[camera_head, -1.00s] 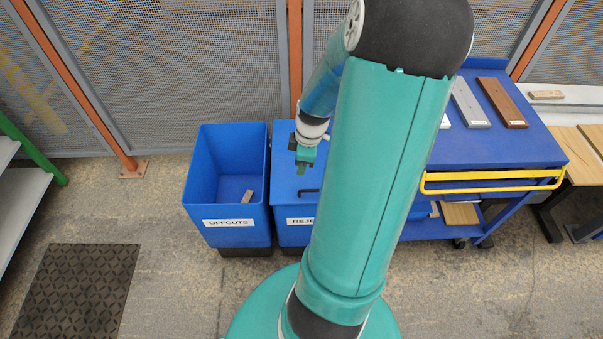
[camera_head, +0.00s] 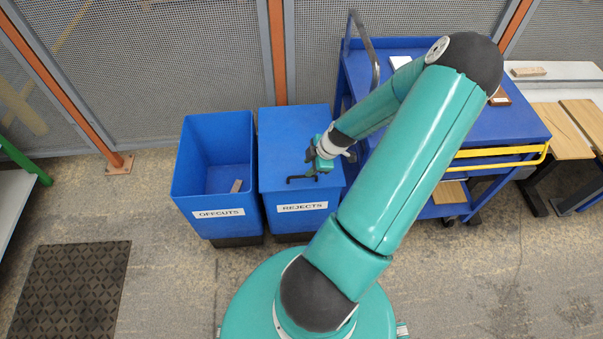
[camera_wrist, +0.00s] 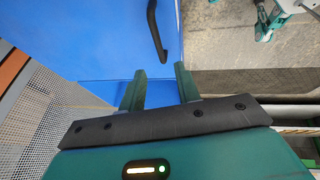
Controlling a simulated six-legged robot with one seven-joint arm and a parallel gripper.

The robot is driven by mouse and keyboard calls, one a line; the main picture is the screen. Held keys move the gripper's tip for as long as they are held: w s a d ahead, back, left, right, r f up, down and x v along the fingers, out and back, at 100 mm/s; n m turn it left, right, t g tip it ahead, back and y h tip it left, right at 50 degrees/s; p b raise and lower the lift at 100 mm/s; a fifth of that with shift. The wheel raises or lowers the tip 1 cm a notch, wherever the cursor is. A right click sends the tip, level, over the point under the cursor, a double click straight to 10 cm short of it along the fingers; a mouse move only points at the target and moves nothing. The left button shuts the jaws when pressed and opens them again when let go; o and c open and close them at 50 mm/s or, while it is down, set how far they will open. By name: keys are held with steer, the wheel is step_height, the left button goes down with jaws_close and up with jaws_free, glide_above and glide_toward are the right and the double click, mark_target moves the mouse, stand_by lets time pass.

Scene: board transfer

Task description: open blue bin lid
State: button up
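The blue REJECTS bin (camera_head: 302,222) stands upright with its flat blue lid (camera_head: 292,128) shut. A black bar handle (camera_head: 296,179) sits near the lid's front edge; it also shows in the wrist view (camera_wrist: 153,25), ahead of my fingers. My gripper (camera_head: 313,173) is over the right front part of the lid, close to the handle's right end in the head view. In the wrist view my gripper (camera_wrist: 159,78) has its two green fingers apart with nothing between them. The handle is beyond the fingertips. I cannot tell the exact height above the lid.
An open blue OFFCUTS bin (camera_head: 215,155) with a small offcut (camera_head: 236,186) inside stands directly left. A blue cart (camera_head: 515,122) with a yellow rail (camera_head: 500,152) is close on the right. A mesh fence (camera_head: 190,50) runs behind.

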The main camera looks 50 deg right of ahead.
steer(key=x, duration=0.7)
steer(key=shift+f, duration=0.1)
jaws_close()
